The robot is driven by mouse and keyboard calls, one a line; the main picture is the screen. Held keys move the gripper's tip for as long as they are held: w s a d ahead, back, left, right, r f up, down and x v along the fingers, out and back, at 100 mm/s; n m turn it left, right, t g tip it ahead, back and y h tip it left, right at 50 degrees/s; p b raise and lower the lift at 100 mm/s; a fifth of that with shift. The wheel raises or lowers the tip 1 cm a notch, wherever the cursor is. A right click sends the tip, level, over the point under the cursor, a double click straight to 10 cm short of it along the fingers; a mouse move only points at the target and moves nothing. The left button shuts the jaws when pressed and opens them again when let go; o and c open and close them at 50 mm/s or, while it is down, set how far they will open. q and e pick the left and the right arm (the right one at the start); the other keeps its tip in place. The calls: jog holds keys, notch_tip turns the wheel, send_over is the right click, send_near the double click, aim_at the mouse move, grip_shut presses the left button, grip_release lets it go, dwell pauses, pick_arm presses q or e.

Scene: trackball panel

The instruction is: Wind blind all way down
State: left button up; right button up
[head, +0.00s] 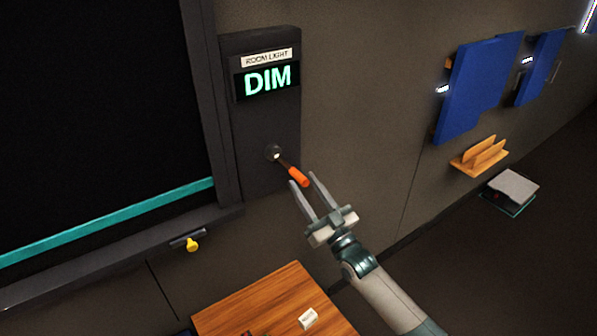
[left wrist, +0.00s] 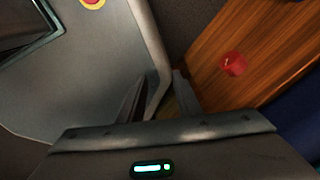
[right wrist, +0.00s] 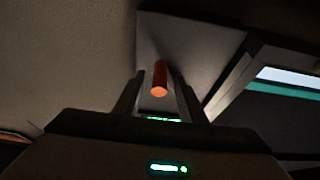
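The dark blind (head: 100,110) fills the window frame at the left in the head view. Its teal bottom bar (head: 110,219) hangs a little above the sill, with a dark strip between. A wall panel (head: 262,120) carries a "ROOM LIGHT" label and a display (head: 267,81) reading "DIM". A crank lever with an orange handle (head: 297,176) points down and right from the panel. My right gripper (head: 302,179) is open, its fingertips on either side of the handle's end. The right wrist view shows the handle (right wrist: 159,78) between the fingers, apart from both. My left gripper (left wrist: 160,90) is open and empty.
A yellow knob (head: 192,244) sits under the sill. A wooden tabletop (head: 255,302) with a small white block (head: 308,318) stands below the panel. Blue boards (head: 478,85) and a wooden rack (head: 479,156) are on the right wall. A red object (left wrist: 232,64) lies near my left gripper.

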aim_at(294, 169)
jog(key=shift+p+x, duration=0.35)
jog(key=shift+x, duration=1.5)
grip_shut()
